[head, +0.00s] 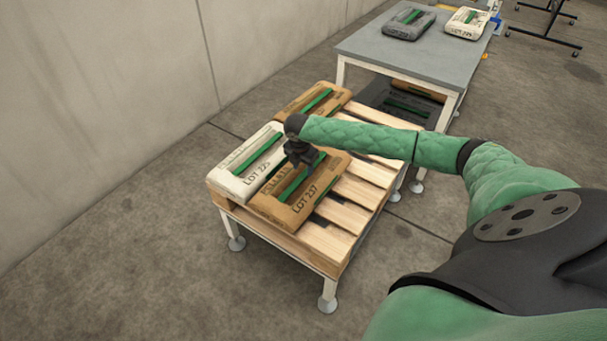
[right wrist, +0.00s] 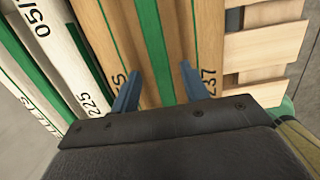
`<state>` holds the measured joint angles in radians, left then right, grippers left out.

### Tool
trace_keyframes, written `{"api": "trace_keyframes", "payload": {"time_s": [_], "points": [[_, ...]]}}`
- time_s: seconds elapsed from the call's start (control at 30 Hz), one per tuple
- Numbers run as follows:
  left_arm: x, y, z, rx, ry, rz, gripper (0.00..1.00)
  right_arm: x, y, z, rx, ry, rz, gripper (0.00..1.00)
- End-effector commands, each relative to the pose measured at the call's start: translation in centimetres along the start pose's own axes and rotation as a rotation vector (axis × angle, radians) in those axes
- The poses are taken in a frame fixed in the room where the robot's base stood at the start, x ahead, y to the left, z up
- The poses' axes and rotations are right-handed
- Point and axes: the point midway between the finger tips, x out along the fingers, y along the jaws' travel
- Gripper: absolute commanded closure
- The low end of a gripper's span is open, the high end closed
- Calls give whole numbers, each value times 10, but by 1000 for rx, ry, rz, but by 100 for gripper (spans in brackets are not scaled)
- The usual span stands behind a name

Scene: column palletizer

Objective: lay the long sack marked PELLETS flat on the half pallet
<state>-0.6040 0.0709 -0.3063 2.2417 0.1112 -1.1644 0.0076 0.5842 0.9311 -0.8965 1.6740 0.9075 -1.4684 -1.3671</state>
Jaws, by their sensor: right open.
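A long brown sack marked LOT 237 (head: 299,208) lies flat on the half pallet (head: 329,240), with a green stripe along it. It also shows in the right wrist view (right wrist: 177,45), with lettering ending in S. A white sack marked LOT 225 (head: 236,184) lies close along its left side; its lettering in the right wrist view (right wrist: 88,75) reads partly as PELLETS. My right gripper (head: 300,164) is open above the brown sack, its fingers (right wrist: 158,80) on either side of the green stripe. I cannot tell whether they touch. My left gripper is out of view.
Another brown sack (head: 290,104) lies at the pallet's back. Bare slats show on the right. A grey table (head: 405,58) beyond carries a dark sack (head: 408,24) and a white sack (head: 467,23); more sacks lie on its lower shelf. A wall (head: 90,90) stands left.

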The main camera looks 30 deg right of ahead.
Motion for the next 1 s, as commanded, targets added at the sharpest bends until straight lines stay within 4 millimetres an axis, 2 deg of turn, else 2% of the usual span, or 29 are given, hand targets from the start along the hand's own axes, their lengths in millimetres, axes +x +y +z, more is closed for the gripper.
{"api": "trace_keyframes", "payload": {"time_s": [0.03, 0.2, 0.4, 1.0], "points": [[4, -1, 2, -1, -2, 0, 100, -11, 0, 1, -1, -2, 2, 55], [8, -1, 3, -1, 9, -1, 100, -40, 0, 1, 0, -1, 2, 55], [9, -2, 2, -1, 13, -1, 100, -60, 0, 0, 0, 0, 0, 55], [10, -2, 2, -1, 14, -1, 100, -65, 0, 0, 1, 0, 0, 55]]}}
